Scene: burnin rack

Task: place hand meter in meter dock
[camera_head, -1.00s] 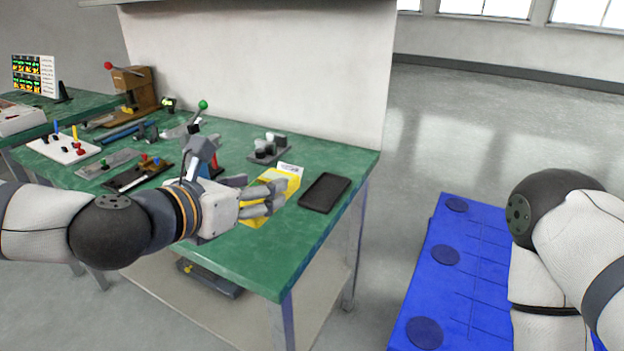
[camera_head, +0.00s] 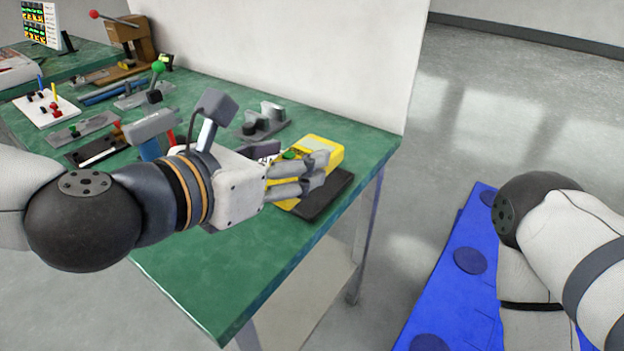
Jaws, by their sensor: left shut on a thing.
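The yellow hand meter (camera_head: 328,148) is in my left gripper (camera_head: 314,172), which is shut on it near the table's right front edge. The gripper's fingers cover part of the meter's near side. The dark flat tray that looks like the meter dock (camera_head: 334,190) lies under and just in front of the meter, partly hidden by the fingers and the meter. I cannot tell whether the meter touches it. My right arm shows at the right, but its gripper is out of view.
The green table (camera_head: 235,265) has clear room in front of my left arm. A grey fixture with upright posts (camera_head: 264,122) stands behind the meter. Several fixtures and a white board (camera_head: 47,108) stand at the left. A blue surface (camera_head: 455,290) lies at the right.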

